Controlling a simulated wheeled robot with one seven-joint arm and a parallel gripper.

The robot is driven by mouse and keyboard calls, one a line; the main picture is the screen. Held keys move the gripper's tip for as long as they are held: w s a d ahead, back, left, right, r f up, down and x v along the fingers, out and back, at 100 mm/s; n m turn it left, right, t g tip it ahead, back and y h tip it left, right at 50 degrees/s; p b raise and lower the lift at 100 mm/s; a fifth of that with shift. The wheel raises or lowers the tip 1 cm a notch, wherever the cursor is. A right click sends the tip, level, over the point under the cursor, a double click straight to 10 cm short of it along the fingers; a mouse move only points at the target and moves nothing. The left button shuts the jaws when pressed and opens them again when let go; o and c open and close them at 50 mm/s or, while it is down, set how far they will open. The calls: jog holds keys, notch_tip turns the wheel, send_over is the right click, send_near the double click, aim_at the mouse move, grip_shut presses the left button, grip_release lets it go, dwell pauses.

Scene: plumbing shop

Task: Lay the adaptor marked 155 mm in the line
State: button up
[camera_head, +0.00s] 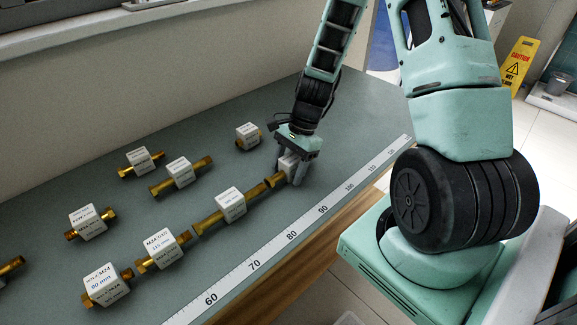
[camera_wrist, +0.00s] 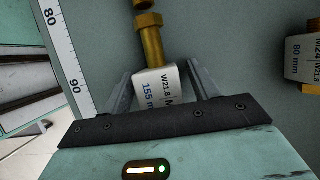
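The adaptor marked 155 mm shows in the wrist view as a white block (camera_wrist: 157,90) with a brass stem and hex end (camera_wrist: 150,40). My gripper (camera_wrist: 160,70) has one finger on each side of the block, with a narrow gap seen beside it. In the head view my gripper (camera_head: 293,168) is low at the table, and its fingers hide most of the block. A brass end (camera_head: 275,180) sticks out toward the row. The line beside the ruler holds a long adaptor (camera_head: 230,205), a middle one (camera_head: 163,250) and one marked 90 mm (camera_head: 107,285).
A ruler strip (camera_head: 262,254) runs along the table's front edge. Behind the line lie other adaptors (camera_head: 88,222), (camera_head: 179,171), (camera_head: 139,160). An adaptor marked 80 mm (camera_wrist: 304,55) lies close to the right of my gripper in the wrist view. The table right of my gripper is clear.

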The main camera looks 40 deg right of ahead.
jog(key=shift+r, duration=0.1)
jog(key=v, duration=1.2)
jog(key=s+a+r+n+g+h, duration=0.1)
jog(key=s+a+r+n, duration=0.1)
jog(key=a+n, duration=0.45)
jog(key=s+a+r+n+h, duration=0.15)
jog(key=a+n, duration=0.25)
jog(key=a, duration=0.5)
jog(key=s+a+r+n+t+h, duration=0.1)
jog(key=s+a+r+n, duration=0.1)
jog(key=s+a+n, duration=0.9)
jog(key=s+n, duration=0.3)
jog(key=n, duration=0.1)
jog(key=shift+s+a+r, duration=0.2)
jog(key=shift+a+r, duration=0.05)
